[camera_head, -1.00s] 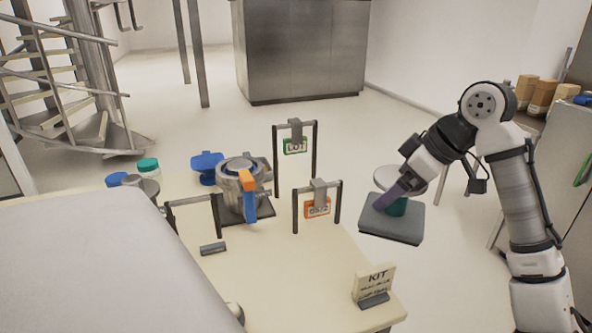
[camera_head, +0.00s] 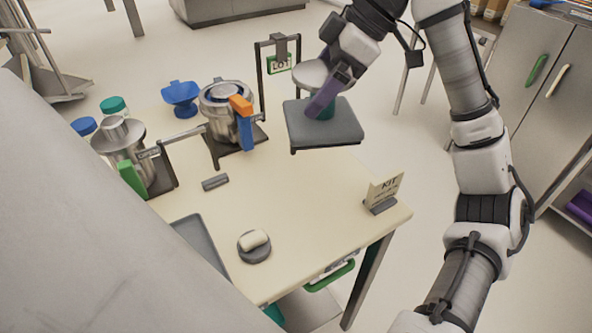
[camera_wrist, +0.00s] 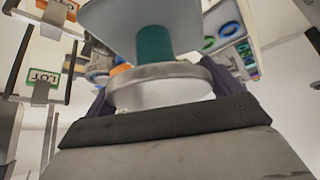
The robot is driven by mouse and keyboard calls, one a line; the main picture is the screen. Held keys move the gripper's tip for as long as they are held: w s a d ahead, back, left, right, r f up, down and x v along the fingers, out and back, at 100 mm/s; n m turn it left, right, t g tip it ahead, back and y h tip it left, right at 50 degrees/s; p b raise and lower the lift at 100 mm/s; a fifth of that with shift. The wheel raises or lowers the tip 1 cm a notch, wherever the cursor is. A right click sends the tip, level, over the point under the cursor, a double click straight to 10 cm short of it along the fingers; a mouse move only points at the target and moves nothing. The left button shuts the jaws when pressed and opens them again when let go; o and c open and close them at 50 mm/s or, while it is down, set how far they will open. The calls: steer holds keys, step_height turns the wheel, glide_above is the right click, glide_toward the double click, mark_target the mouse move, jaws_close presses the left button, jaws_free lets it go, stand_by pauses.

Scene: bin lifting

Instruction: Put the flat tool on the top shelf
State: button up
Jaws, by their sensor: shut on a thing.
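The flat tool is a dark grey square plate (camera_head: 335,128) with a teal post (camera_head: 325,112) and a pale round disc (camera_head: 311,75) above it. The wrist view shows the plate (camera_wrist: 165,14), the teal post (camera_wrist: 154,44) and the disc (camera_wrist: 155,82) close up. I cannot tell which surface is the top shelf.
The table (camera_head: 290,215) holds a metal pot (camera_head: 222,103), a blue scale-like object (camera_head: 180,97), a KIT sign (camera_head: 383,192), a grey tray (camera_head: 200,246) and a small round dish (camera_head: 253,252). A LOT frame (camera_head: 280,62) stands behind. A grey cabinet (camera_head: 525,75) is at right.

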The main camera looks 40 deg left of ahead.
steer(key=shift+s+a, duration=0.25)
step_height(320, 180, down, 20)
steer(key=shift+r+p, duration=0.1)
steer(key=shift+p, duration=0.25)
stand_by(0.4)
steer(key=o, duration=1.8)
steer(key=shift+c, duration=0.2)
